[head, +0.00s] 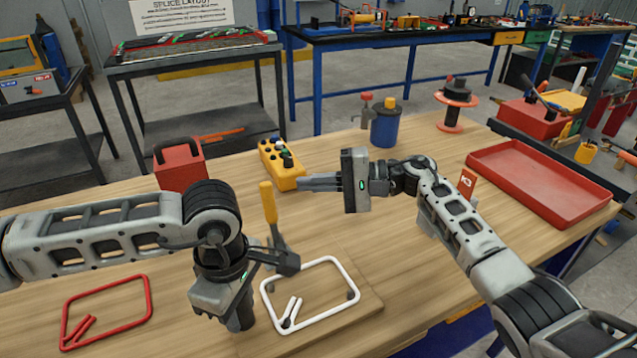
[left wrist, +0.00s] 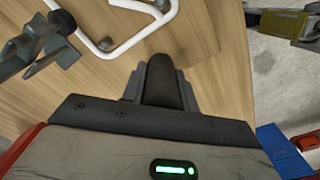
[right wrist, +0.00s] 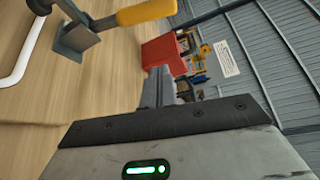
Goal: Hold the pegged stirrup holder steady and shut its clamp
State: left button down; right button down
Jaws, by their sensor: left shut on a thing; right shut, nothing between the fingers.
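The stirrup holder is a wooden board (head: 350,312) on the bench, with a white bent stirrup (head: 330,262) lying around its pegs. Its clamp has a grey metal body (left wrist: 58,48) and a yellow handle (head: 268,203) that stands upright; my left wrist partly hides the clamp in the head view. My left gripper (head: 240,322) points down at the board's left side, shut on a dark, rounded grip (left wrist: 165,80). My right gripper (head: 302,182) is shut and empty, above the bench, pointing left toward the handle but apart from it. The handle also shows in the right wrist view (right wrist: 145,12).
A red stirrup (head: 108,312) lies at the left front. A yellow button box (head: 280,165), a red block (head: 180,165) and a blue can (head: 385,128) stand behind. A red tray (head: 540,185) is at right. The bench between board and tray is mostly clear.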

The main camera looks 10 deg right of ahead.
pick_arm(q)
jog(key=shift+r, duration=0.1)
pick_arm(e)
jog(key=s+a, duration=0.2)
jog(key=a, duration=0.3)
jog(key=shift+s+a, duration=0.3)
jog(key=shift+s, duration=0.1)
jog(key=shift+r, duration=0.1)
jog(key=shift+s+d+r, duration=0.2)
jog(key=shift+s, duration=0.35)
jog(key=shift+s+d+r, duration=0.15)
jog(key=shift+s+d, duration=0.05)
jog(key=shift+s, duration=0.35)
jog(key=w+d, duration=0.2)
jog(key=d, duration=0.7)
